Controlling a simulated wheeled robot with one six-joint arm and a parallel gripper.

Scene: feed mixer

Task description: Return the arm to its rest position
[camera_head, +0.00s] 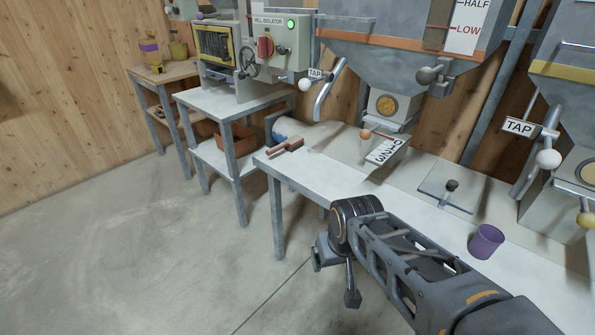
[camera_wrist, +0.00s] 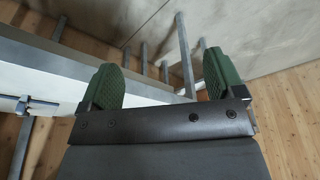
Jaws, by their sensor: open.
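My arm reaches from the lower right of the head view, and my gripper (camera_head: 335,278) hangs at its far end, in front of the near edge of the long table (camera_head: 335,185). In the wrist view my gripper (camera_wrist: 160,85) shows two green-padded fingers set wide apart with nothing between them. The table's pale edge and metal legs lie beyond the fingers in that view. I cannot see anything touching the gripper.
A mill isolator box (camera_head: 280,45) sits further left. The concrete floor at left is clear.

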